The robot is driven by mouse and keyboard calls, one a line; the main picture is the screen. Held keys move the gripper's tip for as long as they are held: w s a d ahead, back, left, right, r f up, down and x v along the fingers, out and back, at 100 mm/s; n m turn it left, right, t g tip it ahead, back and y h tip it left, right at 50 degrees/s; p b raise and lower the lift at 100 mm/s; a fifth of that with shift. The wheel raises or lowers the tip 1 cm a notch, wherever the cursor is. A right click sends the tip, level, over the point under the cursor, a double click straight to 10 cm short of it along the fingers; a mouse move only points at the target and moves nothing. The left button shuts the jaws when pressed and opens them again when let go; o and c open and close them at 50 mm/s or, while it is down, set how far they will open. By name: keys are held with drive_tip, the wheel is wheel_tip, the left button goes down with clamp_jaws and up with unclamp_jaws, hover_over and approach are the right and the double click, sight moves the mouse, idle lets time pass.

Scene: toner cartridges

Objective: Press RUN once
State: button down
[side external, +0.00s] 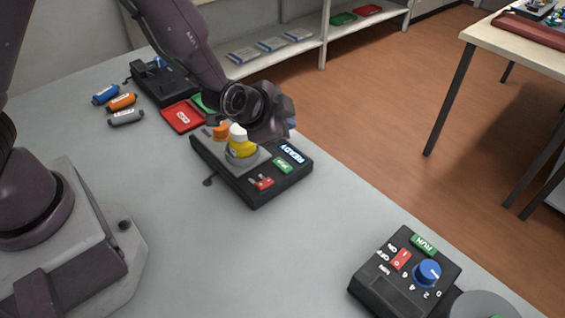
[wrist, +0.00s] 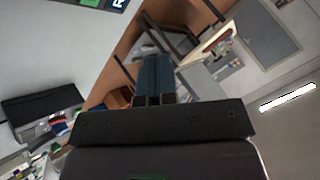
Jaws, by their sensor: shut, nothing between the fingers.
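In the side external view, a black device (side external: 250,180) in the middle has a green button marked RUN (side external: 283,165), a lit READY display (side external: 293,153) and a red switch (side external: 265,184). A second black device (side external: 405,275) at the lower right has its own green RUN label (side external: 424,244), a blue dial (side external: 428,272) and a red ON/OFF switch (side external: 400,259). My gripper (side external: 288,117) is above and behind the middle device, apart from its RUN button; its fingertips are hard to make out there. In the wrist view my gripper (wrist: 154,65) is shut and empty.
A yellow and white bottle-like piece (side external: 240,145) and an orange one (side external: 221,131) stand at the middle device's round grey platform. Blue, orange and grey cartridges (side external: 122,101) lie at the left near a red tray (side external: 182,116). The table between the two devices is clear.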

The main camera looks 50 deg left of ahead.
sight(284, 166)
drive_tip(key=shift+f, duration=3.85)
drive_tip(key=shift+f, duration=0.4)
